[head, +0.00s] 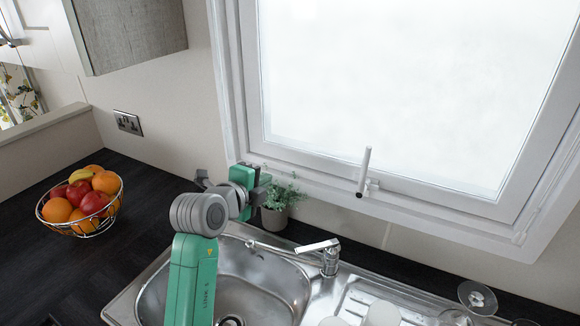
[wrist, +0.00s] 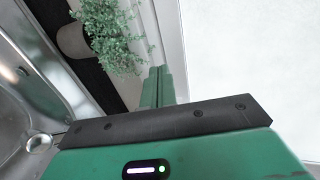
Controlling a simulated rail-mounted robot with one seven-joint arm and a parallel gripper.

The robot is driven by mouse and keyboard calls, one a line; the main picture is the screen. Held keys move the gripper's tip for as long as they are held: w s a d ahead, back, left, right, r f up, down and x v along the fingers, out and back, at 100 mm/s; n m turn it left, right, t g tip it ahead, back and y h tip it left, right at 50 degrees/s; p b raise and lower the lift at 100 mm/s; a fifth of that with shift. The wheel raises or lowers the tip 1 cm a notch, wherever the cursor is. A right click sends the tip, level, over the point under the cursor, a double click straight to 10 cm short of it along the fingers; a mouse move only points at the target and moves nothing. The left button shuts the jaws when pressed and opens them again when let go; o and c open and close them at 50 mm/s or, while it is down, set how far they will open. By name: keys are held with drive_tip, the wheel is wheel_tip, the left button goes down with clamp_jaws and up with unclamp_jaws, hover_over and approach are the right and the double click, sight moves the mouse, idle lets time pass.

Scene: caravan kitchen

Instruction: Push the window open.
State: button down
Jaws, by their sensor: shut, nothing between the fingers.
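The window (head: 400,90) has a white frame and a bright, pale pane, and it looks closed. Its white handle (head: 364,172) sticks up from the bottom rail near the middle. My gripper (head: 264,181) is at the window's lower left corner, left of the handle and just above the potted plant. In the wrist view my gripper's green fingers (wrist: 157,86) are together and empty, pointing toward the white window frame (wrist: 171,45). The pane (wrist: 240,50) fills the right of that view. Whether the fingers touch the frame cannot be told.
A potted plant (head: 275,216) stands below my gripper and shows close by in the wrist view (wrist: 105,35). A tap (head: 328,258) rises behind the steel sink (head: 262,270). A fruit basket (head: 82,222) is on the left counter. Glasses (head: 478,296) stand at the right.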

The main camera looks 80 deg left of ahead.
sight(295, 161)
drive_tip(key=x, duration=0.4)
drive_tip(key=p+x, duration=0.1)
drive_tip(key=x, duration=0.3)
drive_tip(key=r+p+x, duration=0.1)
drive_tip(key=x, duration=0.3)
drive_tip(key=shift+w+a, duration=0.35)
drive_tip(key=shift+w, duration=0.1)
